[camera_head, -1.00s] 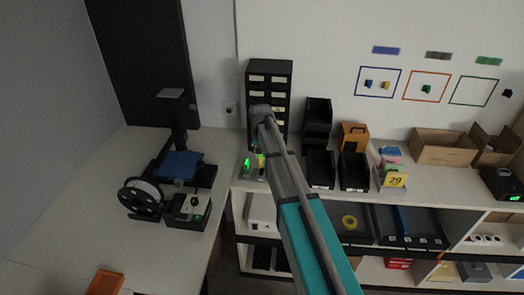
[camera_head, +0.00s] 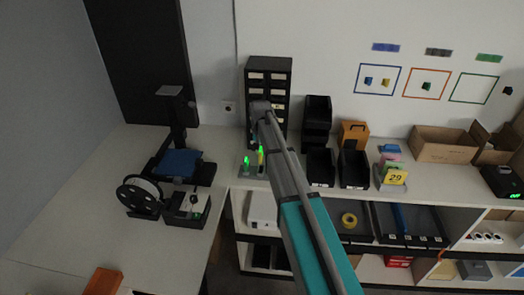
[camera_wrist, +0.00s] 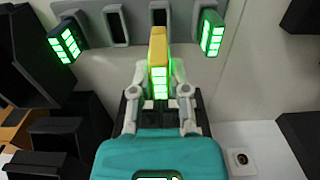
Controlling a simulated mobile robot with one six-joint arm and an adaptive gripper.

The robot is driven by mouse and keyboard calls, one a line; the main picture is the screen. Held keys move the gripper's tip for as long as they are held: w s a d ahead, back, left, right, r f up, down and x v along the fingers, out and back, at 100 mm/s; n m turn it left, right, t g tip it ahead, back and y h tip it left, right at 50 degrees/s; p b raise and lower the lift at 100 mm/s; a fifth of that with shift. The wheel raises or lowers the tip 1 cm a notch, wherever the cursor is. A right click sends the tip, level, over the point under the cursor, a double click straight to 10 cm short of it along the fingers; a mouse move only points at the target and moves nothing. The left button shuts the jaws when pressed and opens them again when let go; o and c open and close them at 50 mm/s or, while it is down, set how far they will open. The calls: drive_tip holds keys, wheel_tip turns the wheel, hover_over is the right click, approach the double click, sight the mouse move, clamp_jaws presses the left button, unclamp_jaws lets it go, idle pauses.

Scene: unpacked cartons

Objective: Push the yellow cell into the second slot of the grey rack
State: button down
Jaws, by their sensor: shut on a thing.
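The yellow cell (camera_wrist: 158,50), with lit green bars on its near end, is held between the two fingers of my gripper (camera_wrist: 160,88) in the wrist view. The grey rack (camera_wrist: 137,40) spans the top of that view.
A black drawer cabinet (camera_head: 269,70) stands behind my arm. Black bins (camera_head: 319,166) and an orange case (camera_head: 354,132) are to the right.

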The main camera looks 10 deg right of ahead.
sight(261, 158)
drive_tip(key=shift+f+b, duration=2.15)
drive_tip(key=shift+f, duration=0.15)
drive_tip(key=shift+f+b, duration=0.95)
idle(1.6)
drive_tip(key=c, duration=0.5)
unclamp_jaws()
drive_tip(key=shift+c, duration=0.2)
